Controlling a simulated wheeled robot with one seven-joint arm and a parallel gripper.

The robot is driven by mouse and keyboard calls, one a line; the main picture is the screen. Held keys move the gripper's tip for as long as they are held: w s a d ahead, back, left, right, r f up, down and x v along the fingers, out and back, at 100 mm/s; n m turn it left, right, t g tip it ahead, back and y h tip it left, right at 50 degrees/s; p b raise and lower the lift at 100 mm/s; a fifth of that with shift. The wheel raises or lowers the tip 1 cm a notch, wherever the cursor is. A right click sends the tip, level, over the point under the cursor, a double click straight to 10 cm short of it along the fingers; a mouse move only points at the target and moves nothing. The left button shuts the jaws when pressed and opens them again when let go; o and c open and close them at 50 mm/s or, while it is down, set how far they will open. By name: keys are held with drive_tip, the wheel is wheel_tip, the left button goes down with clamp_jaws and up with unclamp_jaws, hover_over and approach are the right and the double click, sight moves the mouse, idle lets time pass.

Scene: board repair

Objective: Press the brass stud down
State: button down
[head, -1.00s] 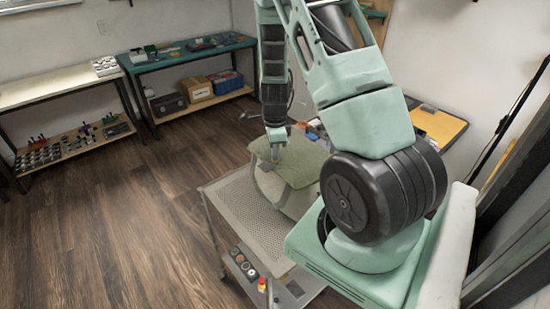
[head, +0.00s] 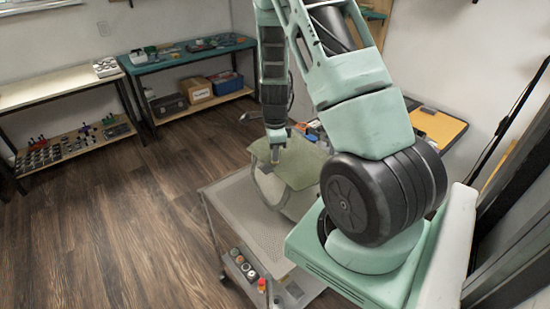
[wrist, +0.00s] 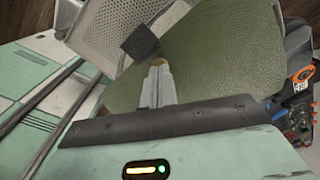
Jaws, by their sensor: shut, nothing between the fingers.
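A green textured panel (wrist: 225,50) fills much of the wrist view, and it also shows on the cart in the head view (head: 300,168). My gripper (wrist: 158,66) is shut and empty, its grey fingers pointing at the panel. A small brass-brown spot, seemingly the brass stud (wrist: 159,62), shows right at the fingertips. The fingers partly hide it, and I cannot tell whether they touch it or how far it stands up. In the head view my gripper (head: 275,150) is over the panel's left part.
A dark square block (wrist: 140,41) is just beyond the fingertips. The panel is at a perforated grey cart top (head: 235,205) with buttons (head: 242,262) on its front. Blue and orange items (wrist: 299,85) lie to the right. Benches with parts stand at the back left; the floor between is clear.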

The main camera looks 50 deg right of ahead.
wheel_tip(320, 180, up, 7)
drive_tip(key=p, duration=0.6)
drive_tip(key=shift+r, duration=0.2)
idle(0.5)
drive_tip(key=a+r+n+y+b, duration=0.1)
drive_tip(key=a+r+n+b, duration=0.2)
drive_tip(key=a+n, duration=0.8)
drive_tip(key=a+r+n+y+b, duration=0.1)
drive_tip(key=a+r+n+b, duration=0.35)
drive_tip(key=a, duration=1.25)
drive_tip(key=s+a+n+b, duration=0.1)
drive_tip(key=s+a+n, duration=0.5)
drive_tip(key=s+n, duration=0.2)
drive_tip(key=s+a+n+h+b, duration=0.1)
drive_tip(key=s+a+n+b, duration=0.1)
drive_tip(key=s+a+n, duration=0.4)
drive_tip(key=s+n, duration=0.3)
drive_tip(key=n, duration=0.2)
drive_tip(key=shift+a+r, duration=0.15)
drive_tip(key=shift+a, duration=0.2)
